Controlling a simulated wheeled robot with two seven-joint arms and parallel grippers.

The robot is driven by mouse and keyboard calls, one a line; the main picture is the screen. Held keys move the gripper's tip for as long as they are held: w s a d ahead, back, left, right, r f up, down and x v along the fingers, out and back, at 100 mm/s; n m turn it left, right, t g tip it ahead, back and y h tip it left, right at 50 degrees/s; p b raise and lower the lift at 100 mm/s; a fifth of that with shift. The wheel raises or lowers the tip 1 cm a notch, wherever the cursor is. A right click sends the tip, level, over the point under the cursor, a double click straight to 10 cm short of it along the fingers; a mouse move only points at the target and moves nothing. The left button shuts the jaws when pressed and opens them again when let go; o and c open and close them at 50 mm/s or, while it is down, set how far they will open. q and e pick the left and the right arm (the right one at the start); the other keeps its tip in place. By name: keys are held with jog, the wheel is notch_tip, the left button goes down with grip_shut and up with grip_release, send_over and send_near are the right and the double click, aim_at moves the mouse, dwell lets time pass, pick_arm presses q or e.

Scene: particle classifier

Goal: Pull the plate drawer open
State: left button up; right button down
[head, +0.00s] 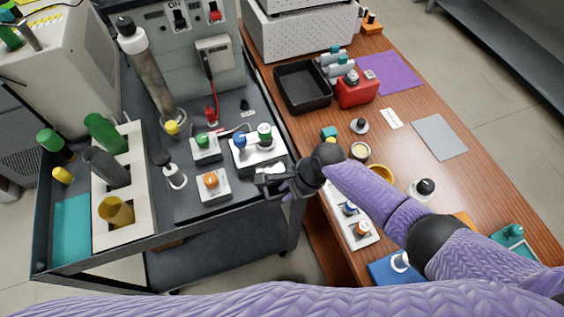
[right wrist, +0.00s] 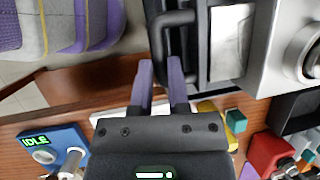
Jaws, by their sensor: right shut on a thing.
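My right gripper (head: 272,184) is at the right edge of the dark cart, beside the white block with green and blue knobs (head: 258,150). In the right wrist view its two purple fingers (right wrist: 161,82) are shut on a dark looped handle (right wrist: 157,38). The handle is on the dark-framed front that I take for the plate drawer, with a pale panel (right wrist: 230,42) beside it. The gripper hides most of the handle in the head view, so I cannot tell how far the drawer is open. My left gripper is not in view.
The dark cart carries a white block with an orange knob (head: 211,184) and a white rack (head: 103,222) with bottles. On the wooden table are a black tray (head: 287,103), a red container (head: 357,92), a purple mat (head: 398,72) and a blue IDLE device (right wrist: 52,148).

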pick_arm(q)
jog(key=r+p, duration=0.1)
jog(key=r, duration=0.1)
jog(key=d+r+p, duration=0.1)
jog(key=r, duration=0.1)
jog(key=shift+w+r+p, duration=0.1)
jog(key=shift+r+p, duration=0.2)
jog(key=shift+p, duration=0.05)
pick_arm(e)
jog(key=s, duration=0.1)
jog(key=s+d, duration=0.1)
jog(key=s, duration=0.2)
jog(key=shift+s+d, duration=0.25)
jog(key=shift+s, duration=0.1)
jog(key=c, duration=0.7)
grip_release()
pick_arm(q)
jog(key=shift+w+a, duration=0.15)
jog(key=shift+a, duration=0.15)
pick_arm(e)
jog(key=shift+o, duration=0.4)
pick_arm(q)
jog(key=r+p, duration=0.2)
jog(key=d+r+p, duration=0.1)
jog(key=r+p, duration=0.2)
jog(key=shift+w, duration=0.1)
pick_arm(e)
jog(key=v, duration=1)
